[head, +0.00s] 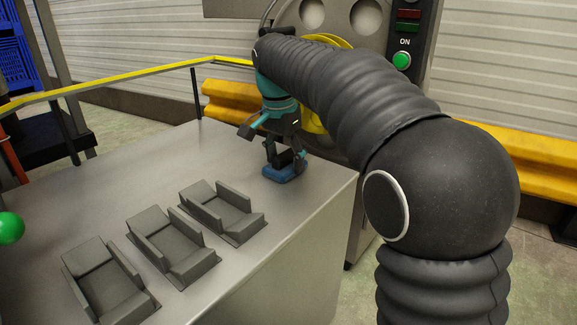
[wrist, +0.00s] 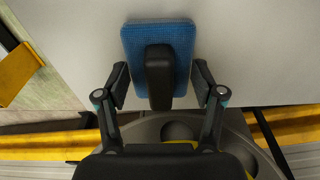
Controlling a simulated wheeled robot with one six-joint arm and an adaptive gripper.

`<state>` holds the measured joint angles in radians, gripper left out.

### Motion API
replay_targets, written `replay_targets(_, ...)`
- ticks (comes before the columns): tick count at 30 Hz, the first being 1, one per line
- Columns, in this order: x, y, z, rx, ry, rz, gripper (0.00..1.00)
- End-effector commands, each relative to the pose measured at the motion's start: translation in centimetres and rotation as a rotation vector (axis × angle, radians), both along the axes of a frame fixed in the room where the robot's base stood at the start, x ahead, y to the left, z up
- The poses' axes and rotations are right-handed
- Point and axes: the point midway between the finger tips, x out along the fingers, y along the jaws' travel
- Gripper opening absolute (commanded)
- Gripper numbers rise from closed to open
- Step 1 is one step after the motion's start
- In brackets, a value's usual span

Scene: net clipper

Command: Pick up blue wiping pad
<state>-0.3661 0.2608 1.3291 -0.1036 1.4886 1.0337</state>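The blue wiping pad (head: 283,173) lies on the grey table near its far right corner. In the wrist view the pad (wrist: 158,40) shows a blue textured base with a black upright handle (wrist: 160,77) on it. My gripper (head: 279,150) is above the pad, pointing down at it. In the wrist view my gripper (wrist: 160,88) is open, with one finger on each side of the handle and a visible gap on both sides. The lower part of the handle is partly hidden in the head view.
Three grey holders (head: 215,208) stand in a row on the metal table (head: 310,235), left of the pad. A green ball (head: 10,228) is at the left edge. A yellow rail (head: 130,78) runs behind the table. A machine panel with a green button (head: 401,60) stands behind.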

Motion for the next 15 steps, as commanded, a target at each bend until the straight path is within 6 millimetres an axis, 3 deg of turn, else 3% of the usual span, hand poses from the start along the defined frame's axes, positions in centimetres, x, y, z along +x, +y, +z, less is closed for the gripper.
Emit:
replay_targets(1,-0.01,0.0,-0.03,-0.001,0.001,0.0,0.44)
replay_targets(3,-0.01,0.0,-0.04,0.0,0.001,0.0,0.32)
replay_targets(5,0.0,-0.01,-0.03,-0.001,0.001,0.0,0.26)
replay_targets(15,0.04,0.0,0.58,0.0,0.0,0.0,0.26)
